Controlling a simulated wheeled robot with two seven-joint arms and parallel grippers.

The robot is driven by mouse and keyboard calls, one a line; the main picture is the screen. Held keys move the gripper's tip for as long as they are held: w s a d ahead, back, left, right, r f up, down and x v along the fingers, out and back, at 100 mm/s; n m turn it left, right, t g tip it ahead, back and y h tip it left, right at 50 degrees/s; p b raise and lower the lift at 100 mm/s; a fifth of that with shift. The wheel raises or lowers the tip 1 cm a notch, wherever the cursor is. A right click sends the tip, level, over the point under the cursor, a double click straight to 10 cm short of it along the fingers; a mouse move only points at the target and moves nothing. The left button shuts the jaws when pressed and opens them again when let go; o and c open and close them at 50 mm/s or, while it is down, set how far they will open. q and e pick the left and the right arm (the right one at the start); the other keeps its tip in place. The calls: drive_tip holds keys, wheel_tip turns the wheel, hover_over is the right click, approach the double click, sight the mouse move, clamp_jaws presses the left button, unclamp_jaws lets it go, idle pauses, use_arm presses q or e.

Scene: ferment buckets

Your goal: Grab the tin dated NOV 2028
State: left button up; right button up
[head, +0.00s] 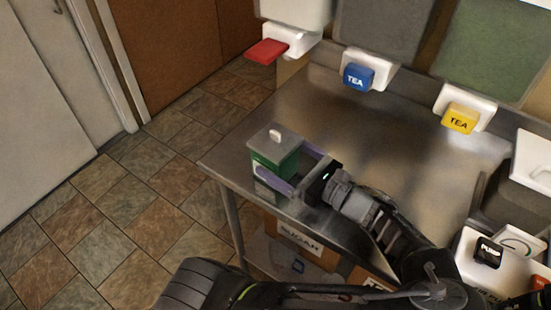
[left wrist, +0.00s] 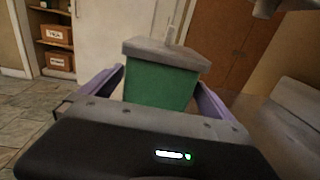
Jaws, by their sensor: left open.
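A green square tin (head: 272,160) with a grey lid and a pale knob stands upright near the left end of the metal table. No date can be read on it in either view. My left gripper (head: 280,172) is open, with its purple fingers on either side of the tin. In the left wrist view the tin (left wrist: 160,80) stands between the fingers of my left gripper (left wrist: 160,92), and I cannot tell whether they touch it. My right gripper cannot be made out.
The metal table (head: 320,120) is bare behind and right of the tin. Dispensers with red, blue TEA (head: 358,76) and yellow TEA (head: 459,119) taps line the back. A box marked SUGAR (head: 300,240) is below the table. Tiled floor lies to the left.

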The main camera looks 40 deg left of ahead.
sight(265, 134)
use_arm(q)
drive_tip(key=shift+a, duration=0.1)
drive_tip(key=a+p, duration=0.1)
drive_tip(key=a, duration=0.3)
drive_tip(key=shift+a, duration=0.5)
drive_tip(key=shift+c, duration=0.4)
drive_tip(key=c, duration=1.6)
drive_tip(key=shift+o, duration=0.2)
wheel_tip(265, 134, up, 10)
drive_tip(key=shift+r+p, duration=0.1)
drive_tip(key=shift+p, duration=0.2)
